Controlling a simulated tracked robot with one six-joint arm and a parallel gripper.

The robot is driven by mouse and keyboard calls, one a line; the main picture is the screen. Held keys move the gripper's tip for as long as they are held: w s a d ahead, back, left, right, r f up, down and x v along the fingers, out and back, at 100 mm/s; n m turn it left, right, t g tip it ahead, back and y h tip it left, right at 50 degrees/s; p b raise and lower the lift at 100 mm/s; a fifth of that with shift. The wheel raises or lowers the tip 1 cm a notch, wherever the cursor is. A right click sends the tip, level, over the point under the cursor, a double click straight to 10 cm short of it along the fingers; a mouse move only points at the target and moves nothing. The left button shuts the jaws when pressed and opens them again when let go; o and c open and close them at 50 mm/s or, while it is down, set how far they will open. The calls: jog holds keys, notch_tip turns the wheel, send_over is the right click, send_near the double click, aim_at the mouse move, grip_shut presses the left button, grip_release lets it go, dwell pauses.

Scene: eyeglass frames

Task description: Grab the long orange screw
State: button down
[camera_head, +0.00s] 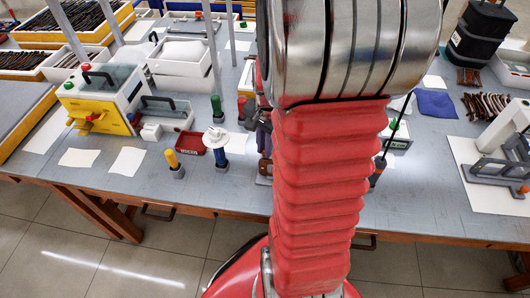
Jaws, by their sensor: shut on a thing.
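My red and silver arm fills the middle of the view and hides the bench behind it. My gripper is not visible; the arm covers where it could be. I cannot make out a long orange screw for certain. A yellow-orange upright piece (172,160) with a grey base stands near the bench's front edge, left of my arm. A small orange-red upright piece (242,106) stands farther back, close beside the arm.
The grey bench (235,185) also holds a green-topped piece (217,108), a blue piece with a white top (216,141), a red tray (185,146) and a yellow-fronted machine (98,100). A grey fixture (495,170) stands right. Bare bench shows at front left.

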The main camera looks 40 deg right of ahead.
jog(key=shift+r, duration=0.2)
jog(key=shift+s+r, duration=0.15)
jog(key=shift+r, duration=1.65)
